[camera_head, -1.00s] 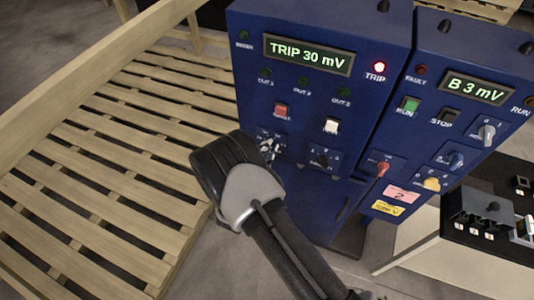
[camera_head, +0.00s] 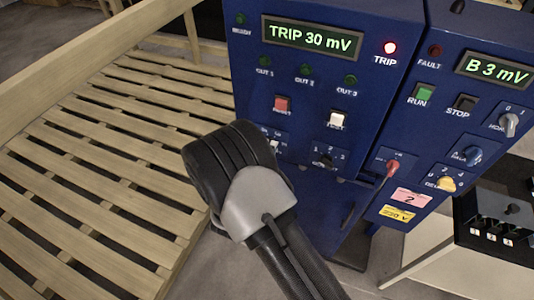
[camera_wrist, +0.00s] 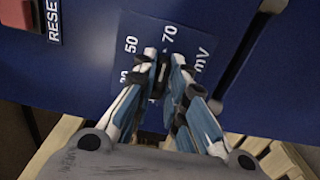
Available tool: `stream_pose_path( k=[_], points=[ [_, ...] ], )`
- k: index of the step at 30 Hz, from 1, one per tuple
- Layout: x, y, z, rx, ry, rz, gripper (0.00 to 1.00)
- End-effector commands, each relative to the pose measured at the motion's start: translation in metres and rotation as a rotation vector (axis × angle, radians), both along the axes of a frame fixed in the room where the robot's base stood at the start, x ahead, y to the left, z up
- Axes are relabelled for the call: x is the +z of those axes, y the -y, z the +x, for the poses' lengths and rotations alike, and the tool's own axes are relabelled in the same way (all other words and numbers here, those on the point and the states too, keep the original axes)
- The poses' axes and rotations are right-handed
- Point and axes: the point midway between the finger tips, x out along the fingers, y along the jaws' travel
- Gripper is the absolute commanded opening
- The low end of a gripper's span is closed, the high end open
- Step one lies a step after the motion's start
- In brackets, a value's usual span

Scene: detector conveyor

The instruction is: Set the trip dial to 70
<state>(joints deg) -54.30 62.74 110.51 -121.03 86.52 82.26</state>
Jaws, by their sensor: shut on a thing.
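The trip dial (camera_wrist: 158,82) is a small dark knob on a blue panel plate, mostly hidden between my fingers in the wrist view. The plate (camera_wrist: 190,45) carries the marks 30, 50 and 70 and the letters mV. My gripper (camera_wrist: 162,72) is shut on the knob, its fingertips at the panel between 50 and 70. Where the pointer stands cannot be made out. The display (camera_head: 312,37) reads "TRIP 30 mV". In the head view my wrist covers most of the dial.
A second panel with display "B 3 mV" (camera_head: 495,70) stands right. A slatted wooden pallet (camera_head: 90,170) lies left.

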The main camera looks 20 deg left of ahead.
Motion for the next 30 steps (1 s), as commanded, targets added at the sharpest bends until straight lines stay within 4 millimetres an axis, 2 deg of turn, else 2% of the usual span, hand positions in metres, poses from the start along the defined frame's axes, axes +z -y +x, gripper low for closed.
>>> stream_pose_path(
  k=[19, 20, 28, 30],
  points=[
    [0.0008, 0.0001, 0.0004, -0.001, 0.005, 0.053, 0.00],
    [0.0008, 0.0001, 0.0004, -0.001, 0.005, 0.053, 0.14],
    [0.0003, 0.0001, 0.0003, -0.001, 0.004, 0.051, 0.32],
    [0.0002, 0.0001, 0.0003, -0.001, 0.004, 0.051, 0.33]
  ],
)
